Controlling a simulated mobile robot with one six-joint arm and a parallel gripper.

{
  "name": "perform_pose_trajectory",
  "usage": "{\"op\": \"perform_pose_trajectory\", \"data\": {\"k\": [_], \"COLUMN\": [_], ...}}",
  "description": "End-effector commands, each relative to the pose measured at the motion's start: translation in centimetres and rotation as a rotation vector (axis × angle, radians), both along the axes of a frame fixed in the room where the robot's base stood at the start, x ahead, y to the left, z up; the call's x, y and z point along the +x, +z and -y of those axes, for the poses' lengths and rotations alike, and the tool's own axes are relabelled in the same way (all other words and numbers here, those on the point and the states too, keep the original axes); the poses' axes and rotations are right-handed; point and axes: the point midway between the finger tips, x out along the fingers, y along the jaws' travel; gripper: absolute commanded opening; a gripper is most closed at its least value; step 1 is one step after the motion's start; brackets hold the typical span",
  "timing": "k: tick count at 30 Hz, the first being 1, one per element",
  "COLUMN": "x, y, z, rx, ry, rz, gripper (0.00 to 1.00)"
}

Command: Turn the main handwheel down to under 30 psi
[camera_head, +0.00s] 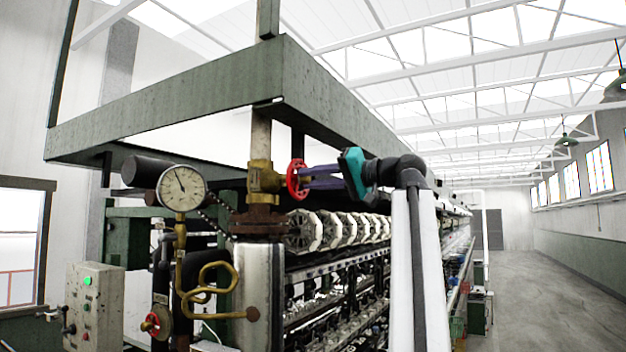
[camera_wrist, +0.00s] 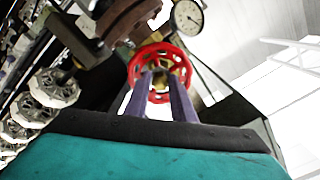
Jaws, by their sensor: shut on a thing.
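The main handwheel (camera_head: 297,180) is a red wheel on a brass valve (camera_head: 262,178) at the top of the steam pipe. In the wrist view the red handwheel (camera_wrist: 134,68) faces me, with its brass hub between my fingers. My gripper (camera_head: 306,178) reaches in from the right, its purple fingers at the wheel. In the wrist view my gripper (camera_wrist: 161,82) is shut on the handwheel. The round pressure gauge (camera_head: 181,187) is left of the valve, its needle pointing up and slightly left. The gauge (camera_wrist: 188,16) also shows in the wrist view; its numbers are too small to read.
A second, smaller red handwheel (camera_head: 151,324) sits low on a brass pipe. A control box (camera_head: 95,305) with a green button stands at lower left. A green overhead frame (camera_head: 180,115) is above the valve. Reeling machinery (camera_head: 335,232) runs back behind it. The right aisle (camera_head: 540,290) is clear.

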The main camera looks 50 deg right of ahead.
Motion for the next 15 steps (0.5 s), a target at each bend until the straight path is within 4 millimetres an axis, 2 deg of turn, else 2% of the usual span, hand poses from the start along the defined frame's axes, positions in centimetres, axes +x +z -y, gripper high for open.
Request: {"op": "perform_pose_trajectory", "data": {"k": [15], "x": [0.01], "y": [0.24], "z": [-0.16], "rx": [0.304], "ry": [0.002], "rz": [-0.078], "gripper": [0.00]}}
